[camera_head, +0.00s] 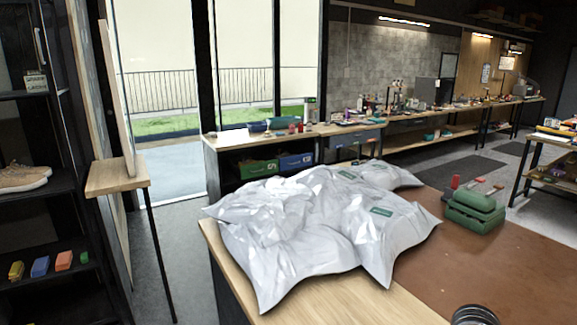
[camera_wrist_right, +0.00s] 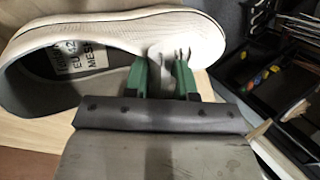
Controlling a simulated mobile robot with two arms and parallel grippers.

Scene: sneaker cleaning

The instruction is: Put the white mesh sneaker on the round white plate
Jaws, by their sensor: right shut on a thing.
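The white mesh sneaker (camera_wrist_right: 120,32) fills the upper left of the right wrist view. I cannot tell whether the sneaker rests on something or hangs free. I cannot make out the round white plate in either view. My left gripper is in neither view.
Crumpled white plastic bags (camera_head: 320,220) cover much of the wooden table. A green case (camera_head: 474,208) stands on the brown mat (camera_head: 500,270), which has bare room in front. Tan shoes (camera_head: 22,178) sit on the left shelf. A dark tray (camera_wrist_right: 285,85) shows in the wrist view.

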